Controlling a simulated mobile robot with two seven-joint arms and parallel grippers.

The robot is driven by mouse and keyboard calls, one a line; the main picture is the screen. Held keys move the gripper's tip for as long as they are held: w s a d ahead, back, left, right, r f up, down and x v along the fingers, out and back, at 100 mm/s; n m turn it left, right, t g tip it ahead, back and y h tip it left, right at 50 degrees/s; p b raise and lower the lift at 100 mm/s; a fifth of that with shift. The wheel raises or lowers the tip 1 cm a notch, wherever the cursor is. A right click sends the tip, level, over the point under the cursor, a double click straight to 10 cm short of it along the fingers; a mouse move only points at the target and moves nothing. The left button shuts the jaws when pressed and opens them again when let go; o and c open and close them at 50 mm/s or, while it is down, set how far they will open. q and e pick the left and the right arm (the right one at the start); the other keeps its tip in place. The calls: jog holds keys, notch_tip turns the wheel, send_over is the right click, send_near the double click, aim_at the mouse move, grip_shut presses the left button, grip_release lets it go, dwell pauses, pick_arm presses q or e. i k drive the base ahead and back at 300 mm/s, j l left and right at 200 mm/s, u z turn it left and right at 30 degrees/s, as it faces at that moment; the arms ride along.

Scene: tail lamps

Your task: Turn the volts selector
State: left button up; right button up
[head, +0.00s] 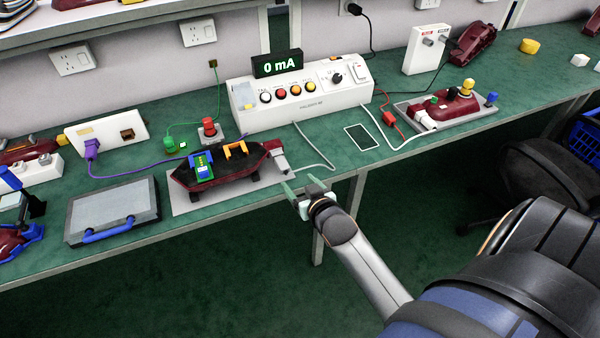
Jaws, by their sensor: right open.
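The white test box (290,108) stands at the back of the green bench. A round black knob (337,78) on the right part of its sloping face appears to be the volts selector. Its markings are too small to read. My right gripper (301,187) is open and empty at the bench's front edge, below and in front of the box, well apart from the knob. My left gripper is not in view.
A dark red lamp (222,172) sits on a plate left of my right gripper. A display (278,64) reading 0 mA tops the box. Cables and a flat dark panel (361,137) lie before the box. A red lamp fixture (452,108) stands right.

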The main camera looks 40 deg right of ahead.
aim_at(338, 78)
jog(key=z, duration=1.4)
